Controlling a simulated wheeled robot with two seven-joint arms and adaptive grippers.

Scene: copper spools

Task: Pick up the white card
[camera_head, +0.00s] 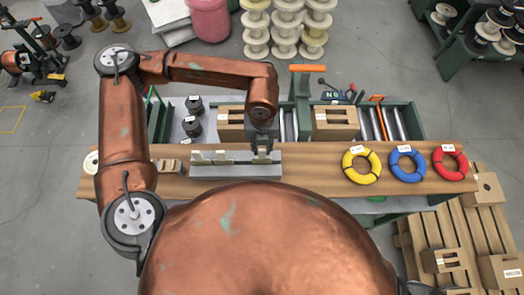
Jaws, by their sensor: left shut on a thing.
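My left gripper (262,156) points down at the right part of a grey slotted rack (236,171) on the wooden bench. It is shut on a small pale piece between its fingers, which looks like the white card (263,151). The fingers cover most of it, and I cannot tell whether it is clear of the rack. Other pale cards (219,156) stand in the rack to the left of the gripper. My right gripper is not in view.
Yellow (361,178), blue (407,178) and red (449,174) coils lie on the bench (315,165) at right. Cardboard boxes (335,134) stand on the rollers behind. A small wooden block (166,166) sits left of the rack. A pallet (420,233) is at lower right.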

